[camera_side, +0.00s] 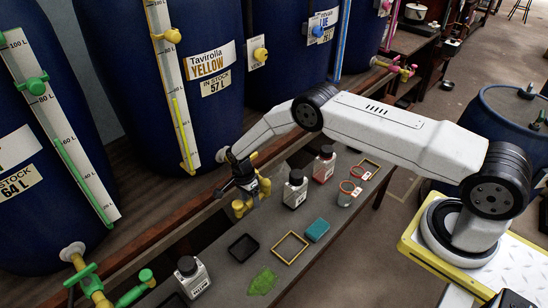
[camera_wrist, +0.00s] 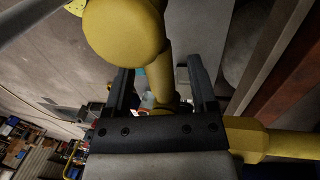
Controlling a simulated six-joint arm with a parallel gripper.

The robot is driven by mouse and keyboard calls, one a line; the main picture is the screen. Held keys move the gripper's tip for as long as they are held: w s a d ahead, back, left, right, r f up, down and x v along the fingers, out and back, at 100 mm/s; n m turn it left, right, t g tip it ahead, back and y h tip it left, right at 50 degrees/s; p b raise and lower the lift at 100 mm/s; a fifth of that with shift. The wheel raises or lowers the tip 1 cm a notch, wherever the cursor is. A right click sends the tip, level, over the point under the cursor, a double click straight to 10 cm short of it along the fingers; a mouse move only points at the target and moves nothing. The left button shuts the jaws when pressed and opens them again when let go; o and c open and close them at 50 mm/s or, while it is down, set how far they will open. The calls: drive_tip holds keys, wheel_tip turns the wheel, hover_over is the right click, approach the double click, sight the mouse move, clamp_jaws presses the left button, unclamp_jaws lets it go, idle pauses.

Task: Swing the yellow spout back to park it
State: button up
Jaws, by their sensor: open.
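The yellow spout (camera_side: 239,208) hangs at the front of the blue vat labelled Tavirolla Yellow (camera_side: 205,75). My gripper (camera_side: 243,180) is at the spout and hides part of it in the side view. In the wrist view, the yellow spout (camera_wrist: 150,45) runs between the two dark fingers of my gripper (camera_wrist: 162,80), with a large rounded end towards the upper left. The fingers stand apart on either side of it. I cannot tell whether either finger touches it.
A bench (camera_side: 222,272) below carries bottles (camera_side: 295,188), a black tray (camera_side: 243,248), a yellow frame (camera_side: 290,247), a teal sponge (camera_side: 317,231) and a green cloth (camera_side: 263,281). A green tap (camera_side: 90,283) is at the lower left.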

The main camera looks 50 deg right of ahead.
wheel_tip(320, 180, up, 8)
drive_tip(key=w, duration=0.1)
drive_tip(key=shift+w+f, duration=0.25)
idle(0.4)
drive_tip(key=shift+r, duration=0.1)
drive_tip(key=s+d+r+n+t, duration=0.1)
drive_tip(key=s+r+n, duration=0.35)
drive_tip(key=r, duration=0.35)
drive_tip(key=s+d+r+n+t, duration=0.15)
drive_tip(key=s+r+n, duration=0.3)
drive_tip(key=r, duration=0.45)
drive_tip(key=s+r+n+t, duration=0.1)
drive_tip(key=s+r+n, duration=0.2)
drive_tip(key=s, duration=0.5)
drive_tip(key=s+d+r+n+t, duration=0.1)
drive_tip(key=s+r+n, duration=0.2)
drive_tip(key=s+n, duration=0.3)
drive_tip(key=shift+s, duration=1.15)
